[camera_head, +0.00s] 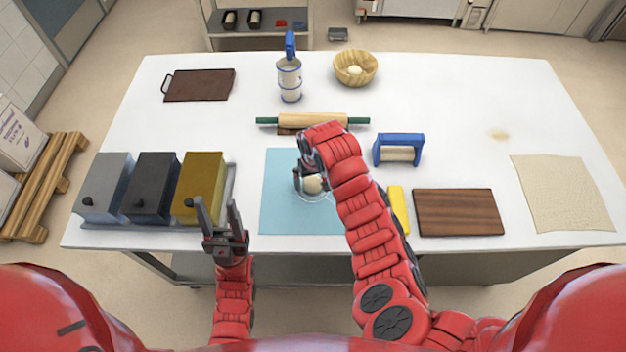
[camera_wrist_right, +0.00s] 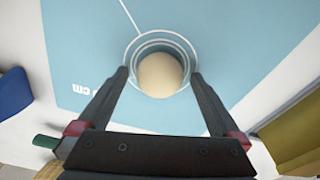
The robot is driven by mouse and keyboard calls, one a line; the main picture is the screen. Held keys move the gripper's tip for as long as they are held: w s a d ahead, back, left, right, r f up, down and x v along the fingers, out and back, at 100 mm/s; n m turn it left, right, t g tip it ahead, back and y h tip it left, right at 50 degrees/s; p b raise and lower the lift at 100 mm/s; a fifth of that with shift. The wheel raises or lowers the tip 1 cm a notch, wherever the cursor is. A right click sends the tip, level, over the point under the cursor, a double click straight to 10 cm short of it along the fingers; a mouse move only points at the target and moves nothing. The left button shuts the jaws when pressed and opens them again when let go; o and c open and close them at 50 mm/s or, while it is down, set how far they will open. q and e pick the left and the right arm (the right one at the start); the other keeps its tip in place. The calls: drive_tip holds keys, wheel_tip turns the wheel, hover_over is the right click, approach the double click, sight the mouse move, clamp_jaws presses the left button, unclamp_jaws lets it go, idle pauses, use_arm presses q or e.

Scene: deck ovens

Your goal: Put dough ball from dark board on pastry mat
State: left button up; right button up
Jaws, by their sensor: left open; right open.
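The pale dough ball (camera_head: 312,184) rests on the light blue pastry mat (camera_head: 279,208). In the right wrist view the dough ball (camera_wrist_right: 160,75) sits within the printed rings on the mat (camera_wrist_right: 75,40). My right gripper (camera_wrist_right: 160,78) is open, its fingers on either side of the ball with gaps showing. In the head view my right gripper (camera_head: 308,186) is over the mat and partly hides the ball. My left gripper (camera_head: 218,210) is open and empty left of the mat. The dark board (camera_head: 458,212) lies bare at right.
Three lidded bins (camera_head: 152,188) stand at the left. A rolling pin (camera_head: 313,121) lies behind the mat. A blue-handled tool (camera_head: 399,149) and a yellow object (camera_head: 399,208) are right of it. A cloth (camera_head: 562,195) lies far right. The back right of the table is clear.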

sight(313, 185)
drive_tip(key=shift+r, duration=0.3)
wheel_tip(313, 185, up, 4)
drive_tip(key=shift+s+f+b, duration=0.15)
drive_tip(key=shift+f+b, duration=0.1)
drive_tip(key=shift+b, duration=0.95)
wheel_tip(313, 185, up, 8)
drive_tip(key=s+p, duration=0.1)
drive_tip(key=p, duration=0.1)
drive_tip(key=shift+d+p, duration=0.2)
drive_tip(key=shift+p, duration=0.2)
